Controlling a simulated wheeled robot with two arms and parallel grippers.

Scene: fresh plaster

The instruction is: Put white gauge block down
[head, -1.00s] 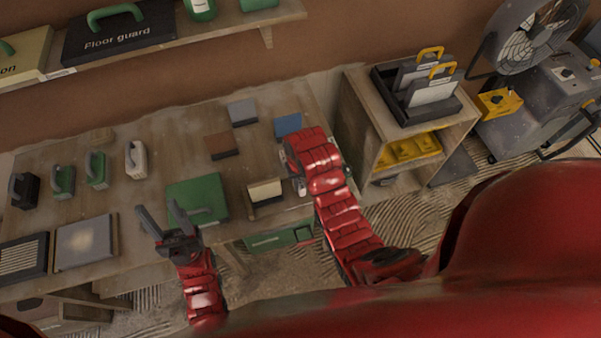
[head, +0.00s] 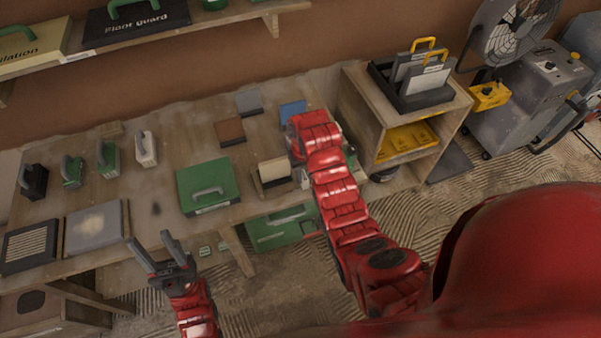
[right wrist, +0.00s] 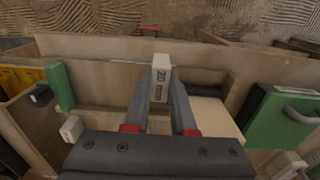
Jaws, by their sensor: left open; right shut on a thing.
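My right gripper (right wrist: 158,105) is shut on the white gauge block (right wrist: 161,70), a small upright block with dark markings, gripped between the two fingers in the right wrist view. In the head view my red right arm reaches over the right part of the wooden workbench (head: 258,142) and mostly hides that gripper. Whether the block touches a surface cannot be told. My left gripper (head: 150,242) is open and empty, in front of the bench's front edge.
A green case (head: 205,177) and a cream-topped block (head: 273,171) lie left of my right arm. Brown (head: 229,130), grey (head: 249,102) and blue (head: 292,110) blocks lie behind. Several handled tools stand at left. A wooden cabinet (head: 362,112) stands right of the bench.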

